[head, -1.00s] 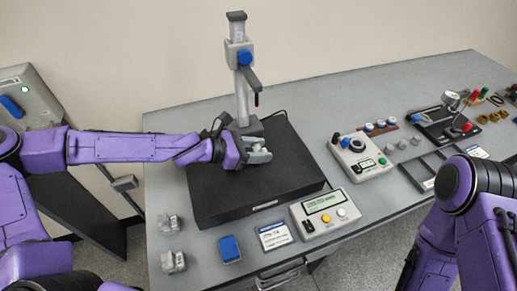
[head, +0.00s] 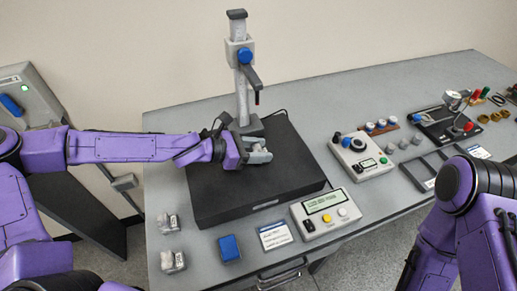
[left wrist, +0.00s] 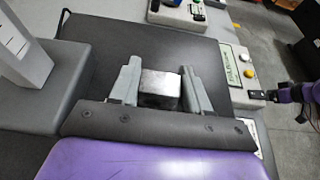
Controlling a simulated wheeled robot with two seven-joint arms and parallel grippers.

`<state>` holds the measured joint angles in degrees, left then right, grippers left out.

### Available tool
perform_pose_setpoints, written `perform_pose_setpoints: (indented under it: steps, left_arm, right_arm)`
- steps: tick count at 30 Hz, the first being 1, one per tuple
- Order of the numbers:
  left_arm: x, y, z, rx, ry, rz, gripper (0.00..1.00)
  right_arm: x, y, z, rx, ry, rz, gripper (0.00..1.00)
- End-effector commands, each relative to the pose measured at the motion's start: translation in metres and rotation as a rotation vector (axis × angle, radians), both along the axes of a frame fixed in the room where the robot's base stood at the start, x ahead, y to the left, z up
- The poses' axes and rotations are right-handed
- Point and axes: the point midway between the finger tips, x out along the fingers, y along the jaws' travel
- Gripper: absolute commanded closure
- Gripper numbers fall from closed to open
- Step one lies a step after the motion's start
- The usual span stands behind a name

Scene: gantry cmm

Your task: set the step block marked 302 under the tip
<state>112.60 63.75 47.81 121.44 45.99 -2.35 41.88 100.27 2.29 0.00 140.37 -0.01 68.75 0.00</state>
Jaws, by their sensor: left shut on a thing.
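My left gripper (head: 259,154) is shut on a small grey step block, low over the black plate (head: 220,202) and in front of the stand's base. In the left wrist view the step block (left wrist: 160,87) sits between the two grey fingers (left wrist: 160,90). I cannot read a number on it. The tip (head: 257,98) hangs from the arm of the grey stand (head: 240,80), above the gripper in the head view. I cannot tell whether the block touches the plate.
Two other step blocks, one behind (head: 170,223) and one in front (head: 174,262), stand at the table's front left. A blue block (head: 229,248), a label card (head: 274,235) and a display box (head: 325,214) line the front. Gauges and tools fill the right side.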

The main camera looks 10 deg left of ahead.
Motion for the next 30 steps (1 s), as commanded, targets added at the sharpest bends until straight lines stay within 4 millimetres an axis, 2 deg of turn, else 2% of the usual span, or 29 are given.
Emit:
perform_pose_setpoints:
  steps: [9,10,12,23,30]
  left_arm:
    - [0.000,0.000,-0.004,0.000,-0.001,0.000,0.90]
    - [0.000,0.000,-0.003,0.000,-0.001,0.000,0.47]
    - [0.000,0.000,-0.003,0.000,-0.001,0.000,0.24]
    - [-0.002,0.003,0.000,0.001,-0.001,0.001,0.24]
    - [-0.022,0.035,0.024,0.000,-0.006,0.004,0.24]
  right_arm:
    - [0.000,0.000,-0.004,0.000,0.000,0.000,0.28]
    - [0.000,0.000,-0.004,0.000,0.000,0.000,0.28]
    - [0.000,0.000,-0.004,0.000,0.000,0.000,0.28]
    - [0.000,0.000,0.000,0.000,0.000,0.000,0.28]
    - [0.000,0.000,0.032,0.000,0.000,0.000,0.28]
